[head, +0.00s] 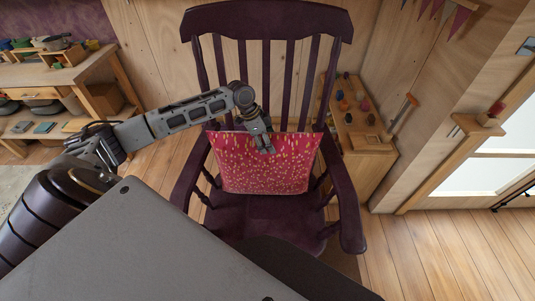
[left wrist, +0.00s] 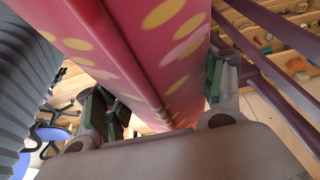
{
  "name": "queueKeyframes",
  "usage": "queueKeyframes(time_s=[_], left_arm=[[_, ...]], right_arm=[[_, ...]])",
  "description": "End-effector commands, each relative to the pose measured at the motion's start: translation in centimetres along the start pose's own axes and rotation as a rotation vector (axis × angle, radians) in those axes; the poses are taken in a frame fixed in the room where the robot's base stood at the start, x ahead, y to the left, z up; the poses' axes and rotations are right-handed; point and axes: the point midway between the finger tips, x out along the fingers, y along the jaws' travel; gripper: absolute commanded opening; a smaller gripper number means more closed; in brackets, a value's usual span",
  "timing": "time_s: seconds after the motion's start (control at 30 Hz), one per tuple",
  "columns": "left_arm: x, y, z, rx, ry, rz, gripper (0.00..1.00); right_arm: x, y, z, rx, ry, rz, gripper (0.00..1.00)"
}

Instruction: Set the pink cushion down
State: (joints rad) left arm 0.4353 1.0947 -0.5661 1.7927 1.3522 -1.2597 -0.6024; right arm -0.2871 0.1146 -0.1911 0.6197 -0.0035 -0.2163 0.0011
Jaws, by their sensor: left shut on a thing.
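The pink cushion (head: 262,172) has small yellow spots and is upright above the seat of a dark purple rocking chair (head: 265,217). My left gripper (head: 264,146) is shut on its top edge. In the left wrist view the cushion (left wrist: 150,50) runs between the two green-padded fingers (left wrist: 155,105). The cushion's lower edge is close to the seat; I cannot tell whether it touches. The chair's slatted back stands behind the cushion, and its armrests are on both sides. My right gripper is not in view.
A wooden workbench (head: 60,80) with pots and trays stands at the left. A low wooden shelf (head: 365,150) with small colored items stands right of the chair. Wooden floor (head: 450,250) is clear at the right, before a glazed door (head: 500,155).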

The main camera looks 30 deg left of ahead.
Motion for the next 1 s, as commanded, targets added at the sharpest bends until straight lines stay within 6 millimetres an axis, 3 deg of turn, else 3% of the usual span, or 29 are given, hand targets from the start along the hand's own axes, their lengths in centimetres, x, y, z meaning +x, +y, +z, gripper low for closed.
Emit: queueKeyframes(time_s=[0.57,1.0], left_arm=[[1.2,0.0,0.5,0.0,0.002,-0.001,0.1],[5.3,0.0,2.1,0.0,0.002,0.0,0.1]], right_arm=[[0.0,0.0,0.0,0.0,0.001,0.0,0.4],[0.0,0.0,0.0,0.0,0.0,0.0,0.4]])
